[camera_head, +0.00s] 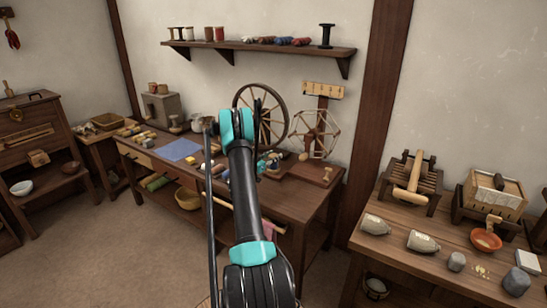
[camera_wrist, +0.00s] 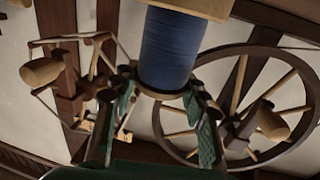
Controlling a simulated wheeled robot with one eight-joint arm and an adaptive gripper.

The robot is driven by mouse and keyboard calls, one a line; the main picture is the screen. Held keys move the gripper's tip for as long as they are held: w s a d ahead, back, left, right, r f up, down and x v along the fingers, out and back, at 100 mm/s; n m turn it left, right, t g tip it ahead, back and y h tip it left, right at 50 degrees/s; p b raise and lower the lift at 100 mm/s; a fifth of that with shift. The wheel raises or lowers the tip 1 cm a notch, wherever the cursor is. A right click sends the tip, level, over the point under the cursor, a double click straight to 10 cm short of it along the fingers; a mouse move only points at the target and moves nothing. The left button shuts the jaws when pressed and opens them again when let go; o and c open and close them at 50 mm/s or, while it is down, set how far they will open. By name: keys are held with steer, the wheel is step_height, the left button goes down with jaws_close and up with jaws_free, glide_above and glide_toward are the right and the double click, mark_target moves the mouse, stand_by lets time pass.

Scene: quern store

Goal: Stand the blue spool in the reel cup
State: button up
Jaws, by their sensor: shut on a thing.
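The blue spool (camera_wrist: 170,48) shows in the wrist view, with blue thread wound between pale wooden end flanges. Its top end in the picture is cut off by the frame edge. My gripper (camera_wrist: 163,92) has its two dark green fingers on either side of the spool's near end and is shut on it. In the head view my own arm covers much of the bench (camera_head: 290,195) middle, and the gripper shows only in part beyond it, above the bench. I cannot pick out the reel cup for certain in either view.
A spinning wheel (camera_head: 262,117) and a spoked winder (camera_head: 315,134) stand at the back of the bench, close to the gripper. A blue cloth (camera_head: 180,149) and small loose items lie left. A shelf (camera_head: 260,48) hangs above. A second table (camera_head: 455,250) stands right.

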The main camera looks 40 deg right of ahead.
steer(key=shift+f, duration=0.25)
steer(key=o, duration=1.2)
steer(key=shift+c, duration=0.2)
steer(key=shift+r, duration=0.1)
